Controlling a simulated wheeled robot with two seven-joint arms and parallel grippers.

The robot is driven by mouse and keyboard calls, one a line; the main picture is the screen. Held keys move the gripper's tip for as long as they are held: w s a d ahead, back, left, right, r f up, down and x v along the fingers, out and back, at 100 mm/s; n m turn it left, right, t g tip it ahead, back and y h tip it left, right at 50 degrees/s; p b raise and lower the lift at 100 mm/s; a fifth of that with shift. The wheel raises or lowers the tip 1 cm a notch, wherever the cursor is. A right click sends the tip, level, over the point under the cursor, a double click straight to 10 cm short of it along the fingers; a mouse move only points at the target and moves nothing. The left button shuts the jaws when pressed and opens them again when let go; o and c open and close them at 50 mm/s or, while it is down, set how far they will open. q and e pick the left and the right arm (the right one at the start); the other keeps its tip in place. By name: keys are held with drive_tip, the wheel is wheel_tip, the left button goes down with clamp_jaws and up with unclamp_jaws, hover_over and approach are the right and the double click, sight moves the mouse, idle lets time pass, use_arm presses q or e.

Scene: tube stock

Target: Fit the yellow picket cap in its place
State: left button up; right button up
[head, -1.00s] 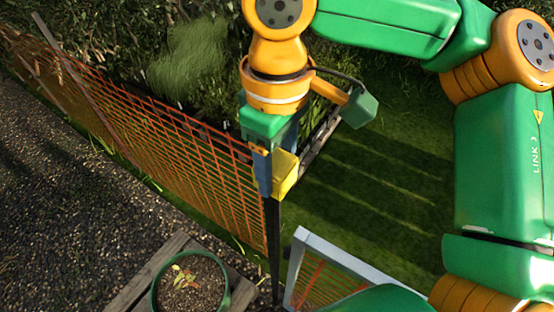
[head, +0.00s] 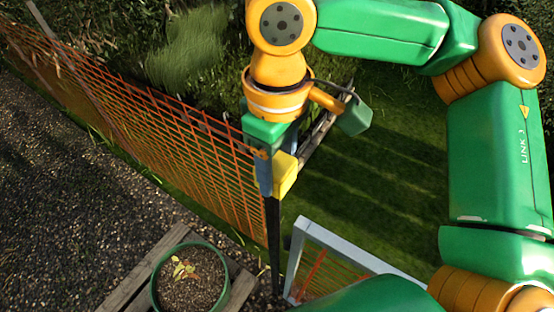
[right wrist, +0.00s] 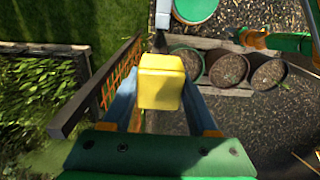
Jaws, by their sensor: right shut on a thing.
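The yellow picket cap (head: 284,175) is held in my right gripper (head: 268,176), whose blue fingers are shut on it. In the right wrist view the cap (right wrist: 161,82) sits between the two blue fingers. In the head view the cap appears at the upper end of a dark upright post (head: 273,240) at the near end of the orange mesh fence. The post's top is hidden behind the cap and fingers, so I cannot tell whether they touch.
The orange mesh fence (head: 160,130) runs off to the far left. A grey-framed panel (head: 340,245) stands right of the post. A green pot (head: 156,290) with a small plant sits on wooden boards (head: 130,282) at the front. Grass lies behind on the right, gravel on the left.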

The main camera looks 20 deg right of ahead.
drive_tip(key=shift+f, duration=0.55)
drive_tip(key=o, duration=1.4)
wheel_tip(320, 180, up, 7)
drive_tip(key=shift+r, duration=0.1)
